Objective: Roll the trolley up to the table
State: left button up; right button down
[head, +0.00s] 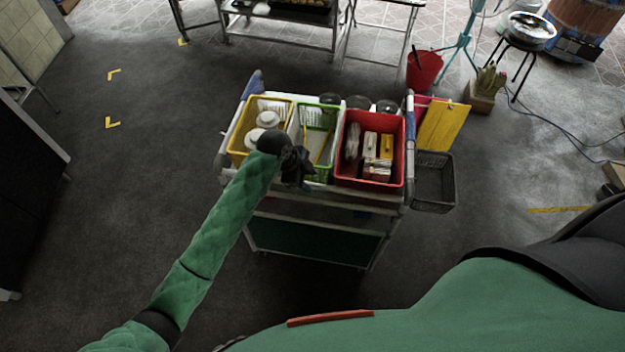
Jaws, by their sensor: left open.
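The trolley (315,238) stands in front of me on the dark floor. Its top holds a yellow bin (243,127), a green basket (324,115) and a red bin (376,186) side by side. Blue grips show at its left and right ends. My left gripper (297,165) is dark and open, over the near edge of the trolley top by the yellow bin and green basket; I cannot tell whether it touches. My right gripper is not in view. A metal table (283,30) stands at the top of the view, beyond the trolley, with a gap of floor between.
A dark basket (434,184) and a yellow board (443,127) are at the trolley's right side. A red bucket (424,70), a plant pot (481,99) and a stool with a pan (530,32) stand at upper right. A cable crosses the right floor. Yellow corner marks lie on open floor at left.

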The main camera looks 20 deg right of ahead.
aim_at(314, 185)
pick_arm(q)
jog(key=p+x, duration=0.1)
jog(key=x, duration=0.1)
jog(key=shift+d+f, duration=0.25)
jog(key=shift+f, duration=0.1)
jog(key=shift+d+f, duration=0.1)
jog(key=shift+f, duration=0.3)
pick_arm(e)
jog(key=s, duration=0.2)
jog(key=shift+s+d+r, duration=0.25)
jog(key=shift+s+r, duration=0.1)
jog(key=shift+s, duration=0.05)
pick_arm(q)
grip_shut()
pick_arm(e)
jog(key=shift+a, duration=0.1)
